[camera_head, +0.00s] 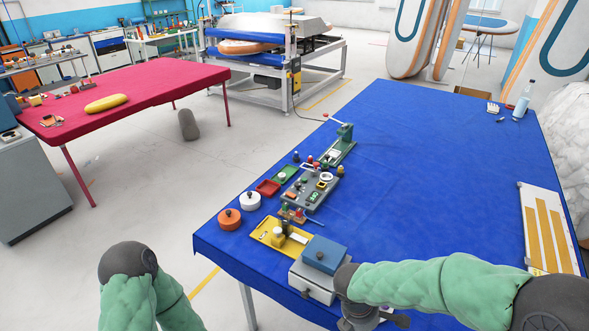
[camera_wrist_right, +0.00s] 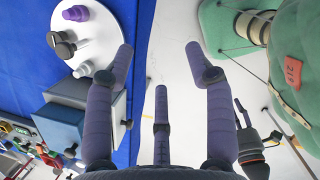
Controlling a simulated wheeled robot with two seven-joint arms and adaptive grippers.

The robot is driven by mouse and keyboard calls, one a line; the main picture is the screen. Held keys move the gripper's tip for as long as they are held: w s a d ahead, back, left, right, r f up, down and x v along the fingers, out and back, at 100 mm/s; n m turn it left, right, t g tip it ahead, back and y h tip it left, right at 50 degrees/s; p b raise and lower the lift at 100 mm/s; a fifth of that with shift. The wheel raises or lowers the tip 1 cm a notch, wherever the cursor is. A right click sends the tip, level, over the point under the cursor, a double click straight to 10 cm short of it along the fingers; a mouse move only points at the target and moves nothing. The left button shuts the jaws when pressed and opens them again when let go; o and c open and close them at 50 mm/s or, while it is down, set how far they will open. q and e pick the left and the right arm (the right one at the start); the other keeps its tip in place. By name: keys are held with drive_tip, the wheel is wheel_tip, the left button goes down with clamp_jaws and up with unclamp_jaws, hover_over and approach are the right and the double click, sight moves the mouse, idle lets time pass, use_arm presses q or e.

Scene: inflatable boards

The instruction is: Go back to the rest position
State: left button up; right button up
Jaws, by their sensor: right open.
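My right gripper (camera_wrist_right: 158,60) is open in the right wrist view, its purple fingers spread with nothing between them. Beyond the fingers is pale floor beside the blue table edge. In the head view my right arm, in a green sleeve, reaches in from the right over the near table edge; its gripper is mostly cut off by the bottom edge. My left arm, also green-sleeved, is bent at the lower left, off the table, and its gripper cannot be seen there.
The blue table (camera_head: 420,190) carries a grey-blue box (camera_head: 322,254) close to my right arm, a yellow tray (camera_head: 266,234), orange and white round containers and small fixtures. A striped panel (camera_head: 547,232) lies at right. A red table (camera_head: 140,85) stands left; grey floor lies between.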

drive_tip(key=s+a+f+m+y+b, duration=0.2)
drive_tip(key=f+m, duration=0.5)
drive_tip(key=f, duration=0.4)
drive_tip(key=s+a+f+m+y+b, duration=0.3)
drive_tip(key=f+m, duration=0.4)
drive_tip(key=f, duration=0.5)
drive_tip(key=s+a+f+m+y+b, duration=0.2)
drive_tip(key=s+a+f+m+b, duration=0.1)
drive_tip(key=f+m, duration=0.5)
wheel_tip(320, 180, down, 3)
drive_tip(key=shift+s+f+b, duration=0.15)
drive_tip(key=shift+s+b, duration=0.6)
drive_tip(key=shift+s, duration=0.05)
